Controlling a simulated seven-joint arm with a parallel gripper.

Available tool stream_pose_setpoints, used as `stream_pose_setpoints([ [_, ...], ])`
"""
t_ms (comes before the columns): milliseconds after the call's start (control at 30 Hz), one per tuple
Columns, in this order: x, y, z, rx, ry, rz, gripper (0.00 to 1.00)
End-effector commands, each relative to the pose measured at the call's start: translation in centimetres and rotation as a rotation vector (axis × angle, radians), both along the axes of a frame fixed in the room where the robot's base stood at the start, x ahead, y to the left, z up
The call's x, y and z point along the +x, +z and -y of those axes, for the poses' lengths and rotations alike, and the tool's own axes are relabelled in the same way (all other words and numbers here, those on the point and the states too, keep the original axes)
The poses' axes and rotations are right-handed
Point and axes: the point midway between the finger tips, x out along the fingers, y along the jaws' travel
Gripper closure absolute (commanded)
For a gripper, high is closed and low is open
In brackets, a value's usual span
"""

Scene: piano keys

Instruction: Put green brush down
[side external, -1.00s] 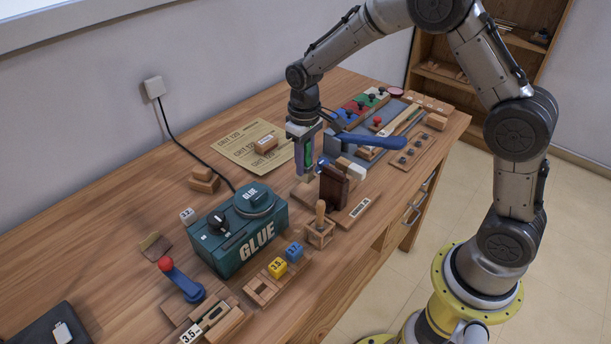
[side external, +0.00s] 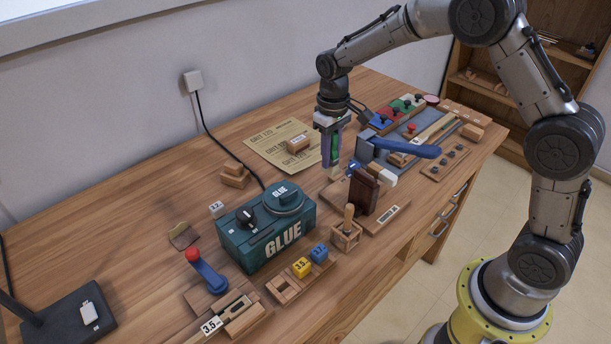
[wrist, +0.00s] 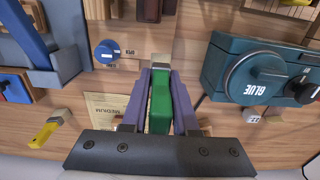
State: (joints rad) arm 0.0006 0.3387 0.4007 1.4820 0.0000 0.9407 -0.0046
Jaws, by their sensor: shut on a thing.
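My gripper (side external: 331,160) is shut on the green brush (side external: 334,147) and holds it upright above the table, behind the dark brown block. In the wrist view, the green handle (wrist: 160,104) sits between the two purple fingers of my gripper (wrist: 160,90). The brush's pale tip (wrist: 160,62) points away from the camera. I cannot tell whether the tip touches the surface below.
The teal glue box (side external: 268,228) stands to the left. The dark brown block (side external: 363,191) and a small wooden holder (side external: 346,236) are in front. A blue lever (side external: 405,148) is to the right. Sandpaper sheets (side external: 270,148) lie behind.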

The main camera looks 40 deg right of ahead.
Motion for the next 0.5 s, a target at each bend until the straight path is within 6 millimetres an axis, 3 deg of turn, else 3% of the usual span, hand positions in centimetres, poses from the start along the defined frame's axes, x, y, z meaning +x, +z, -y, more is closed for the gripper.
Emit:
stream_pose_setpoints([
  [100, 2.7, 1.4, 0.1, 0.0, 0.0, 0.007, 1.0],
  [333, 6.4, 2.6, 0.4, 0.0, -0.003, 0.023, 1.0],
  [500, 6.9, 0.5, 0.5, 0.0, -0.005, 0.017, 1.0],
])
